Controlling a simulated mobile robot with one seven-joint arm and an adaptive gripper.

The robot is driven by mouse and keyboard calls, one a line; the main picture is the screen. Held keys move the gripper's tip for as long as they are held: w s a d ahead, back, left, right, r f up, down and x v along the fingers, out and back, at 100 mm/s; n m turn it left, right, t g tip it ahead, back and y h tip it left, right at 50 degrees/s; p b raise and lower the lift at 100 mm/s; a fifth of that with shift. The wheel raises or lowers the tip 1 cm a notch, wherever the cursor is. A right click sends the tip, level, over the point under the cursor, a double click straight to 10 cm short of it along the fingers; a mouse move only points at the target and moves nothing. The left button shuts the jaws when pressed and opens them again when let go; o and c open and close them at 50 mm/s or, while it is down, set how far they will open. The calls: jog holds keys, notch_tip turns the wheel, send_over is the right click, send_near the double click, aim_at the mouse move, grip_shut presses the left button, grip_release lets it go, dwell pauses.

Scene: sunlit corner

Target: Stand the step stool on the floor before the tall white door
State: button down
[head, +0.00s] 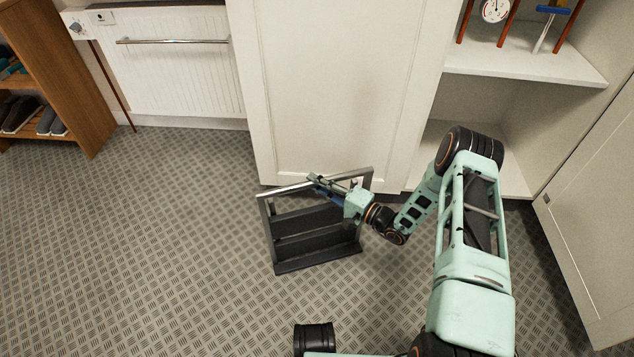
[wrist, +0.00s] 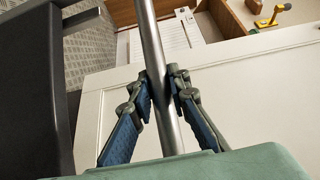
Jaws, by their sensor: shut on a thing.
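The step stool (head: 318,243) has dark treads and a grey metal frame. In the head view it is in front of the tall white door (head: 340,80), over the patterned floor. I cannot tell whether its feet touch the floor. My gripper (head: 318,183) is at the stool's top rail. In the wrist view my gripper (wrist: 160,88) is shut around the grey metal tube (wrist: 150,40) of the stool, with a finger on each side. A dark part of the stool (wrist: 28,90) fills the left of the wrist view. The white door (wrist: 240,90) lies behind the fingers.
A white radiator (head: 175,65) is on the wall left of the door. A wooden shoe rack (head: 75,75) stands at the far left. An open white cupboard with shelves (head: 525,60) is at the right, with its door (head: 590,210) swung open. The floor (head: 150,240) at left is clear.

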jog(key=shift+w+r, duration=0.15)
jog(key=shift+r, duration=0.2)
jog(key=c, duration=2.2)
grip_release()
jog(key=shift+f, duration=0.35)
jog(key=o, duration=0.4)
jog(key=shift+c, duration=0.2)
jog(key=shift+r, duration=0.1)
jog(key=shift+s+d, duration=0.3)
jog(key=shift+d, duration=0.05)
jog(key=p+v, duration=0.2)
jog(key=v, duration=0.9)
jog(key=shift+s+p, duration=0.15)
jog(key=shift+p, duration=0.15)
jog(key=shift+d, duration=0.1)
